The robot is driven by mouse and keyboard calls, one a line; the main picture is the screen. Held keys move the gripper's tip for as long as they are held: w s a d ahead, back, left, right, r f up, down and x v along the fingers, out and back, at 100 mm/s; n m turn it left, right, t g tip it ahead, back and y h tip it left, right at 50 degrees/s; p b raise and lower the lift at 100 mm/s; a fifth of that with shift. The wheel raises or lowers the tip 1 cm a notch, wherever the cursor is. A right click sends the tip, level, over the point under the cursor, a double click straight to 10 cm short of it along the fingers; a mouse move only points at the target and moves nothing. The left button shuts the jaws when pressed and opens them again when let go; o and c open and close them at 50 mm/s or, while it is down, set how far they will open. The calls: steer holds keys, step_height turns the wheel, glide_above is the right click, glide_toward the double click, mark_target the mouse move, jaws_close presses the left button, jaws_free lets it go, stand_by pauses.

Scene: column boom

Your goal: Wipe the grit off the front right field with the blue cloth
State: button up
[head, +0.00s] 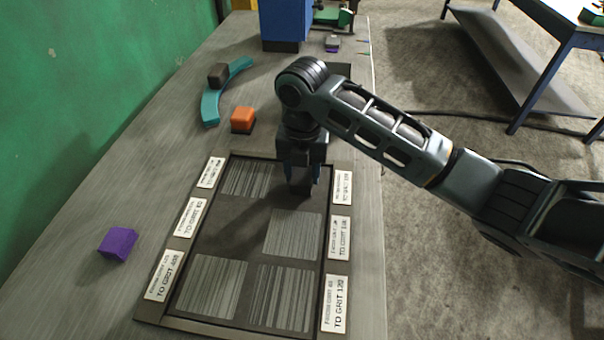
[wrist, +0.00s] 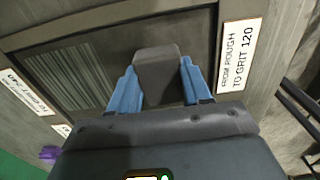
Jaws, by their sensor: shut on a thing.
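The framed panel (head: 172,322) lies on the bench with six fields in two columns. The front right field (head: 287,298) shows pale streaks, as do the front left, middle right and back left fields. The middle left and back right fields look dark and plain. My gripper (head: 302,185) is over the back right field, pointing down. In the wrist view its blue fingers (wrist: 159,85) are shut on a dark grey block (wrist: 158,65). I cannot tell whether the block touches the panel. I see no blue cloth in either view.
Behind the panel are an orange block (head: 243,119) and a teal curved piece (head: 210,105) with a dark block (head: 218,73) on it. A purple block (head: 118,243) lies left. A blue box (head: 284,25) stands at the back. The green wall borders the left.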

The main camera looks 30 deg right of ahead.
step_height(320, 180, up, 6)
steer(key=p, duration=0.5)
steer(key=shift+r, duration=1.45)
